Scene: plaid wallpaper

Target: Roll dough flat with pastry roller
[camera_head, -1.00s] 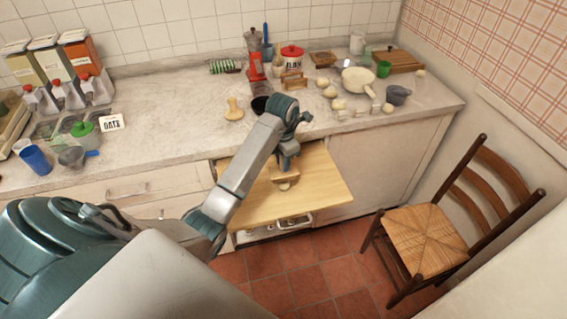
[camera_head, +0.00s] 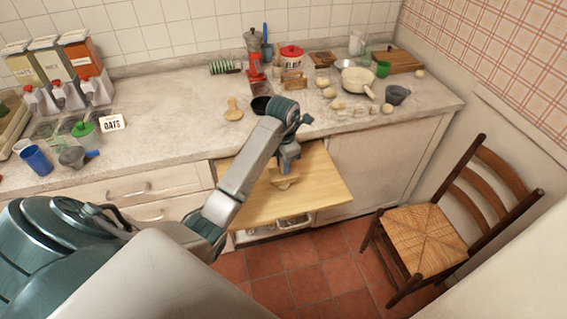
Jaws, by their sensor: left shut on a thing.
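My left gripper (camera_head: 288,166) comes down over the light wooden pull-out board (camera_head: 318,182) below the counter. It is shut on a small wooden tool, probably the pastry roller (camera_head: 284,181), low over the board. The tool's upper part is hidden by the gripper, and a gap to the board cannot be made out. I cannot tell dough apart from the pale wood beneath the tool. My right gripper is not in view.
On the counter are a pear-shaped tan object (camera_head: 233,109), a dark bowl (camera_head: 261,105), a red grinder (camera_head: 256,75) and a white pan (camera_head: 358,82) among several round pale items. A chair (camera_head: 430,238) stands at the right. The board's right side is clear.

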